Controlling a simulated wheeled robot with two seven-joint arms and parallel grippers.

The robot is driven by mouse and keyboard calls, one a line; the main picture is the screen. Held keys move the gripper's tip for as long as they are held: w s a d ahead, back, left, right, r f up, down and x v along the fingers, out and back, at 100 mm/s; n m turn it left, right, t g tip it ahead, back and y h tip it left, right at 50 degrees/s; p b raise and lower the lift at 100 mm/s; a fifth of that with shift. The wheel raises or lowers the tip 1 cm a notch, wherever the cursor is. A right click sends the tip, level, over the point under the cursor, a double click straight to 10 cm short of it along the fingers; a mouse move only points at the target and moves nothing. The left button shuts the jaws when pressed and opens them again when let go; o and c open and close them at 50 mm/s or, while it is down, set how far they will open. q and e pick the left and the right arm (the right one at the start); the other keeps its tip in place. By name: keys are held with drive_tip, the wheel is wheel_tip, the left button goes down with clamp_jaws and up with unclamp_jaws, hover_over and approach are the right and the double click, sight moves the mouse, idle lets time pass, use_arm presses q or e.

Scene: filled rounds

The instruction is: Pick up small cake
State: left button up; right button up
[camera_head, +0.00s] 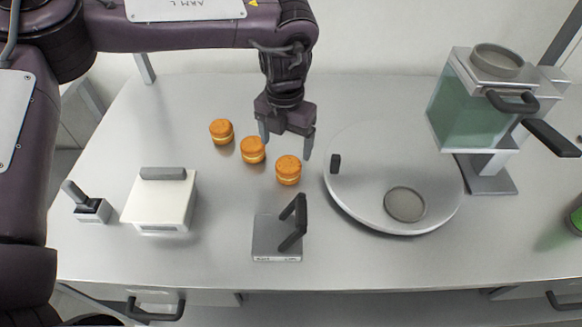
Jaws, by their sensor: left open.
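Three small round orange-brown cakes with a pale filling band stand in a slanting row on the grey table: a left cake (222,131), a middle cake (253,150) and a right cake (288,170). My left gripper (287,150) points down from above, open, with its fingers apart. In the picture its fingertips lie above and to either side of the right cake and near the middle one. No cake is visibly held. I cannot tell its exact height above them. My right gripper does not show.
A white box with a grey handle (162,200), a small device with a lever (90,206) and a grey press (277,236) stand in front. A round plate (352,203) carrying a grey disc (405,204) lies right. A dispenser with a greenish tank (473,105) stands back right.

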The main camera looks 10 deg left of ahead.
sight(289, 163)
use_arm(q)
drive_tip(key=shift+w+f+b, duration=0.35)
drive_tip(key=shift+w+f, duration=0.05)
drive_tip(key=shift+f, duration=0.4)
drive_tip(key=shift+w+f+p, duration=0.2)
drive_tip(key=shift+f+p, duration=0.1)
drive_tip(key=shift+f, duration=0.55)
drive_tip(key=f, duration=0.1)
drive_tip(key=f+p, duration=0.1)
drive_tip(key=f, duration=0.1)
drive_tip(key=f+p, duration=0.1)
drive_tip(key=f, duration=0.1)
drive_tip(key=shift+s+d+f, duration=0.1)
drive_tip(key=shift+s+d, duration=0.05)
drive_tip(key=shift+d, duration=0.1)
drive_tip(key=shift+f, duration=0.35)
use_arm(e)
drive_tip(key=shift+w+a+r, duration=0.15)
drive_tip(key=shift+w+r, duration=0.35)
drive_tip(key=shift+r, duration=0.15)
use_arm(q)
drive_tip(key=shift+c, duration=0.4)
drive_tip(key=c, duration=0.7)
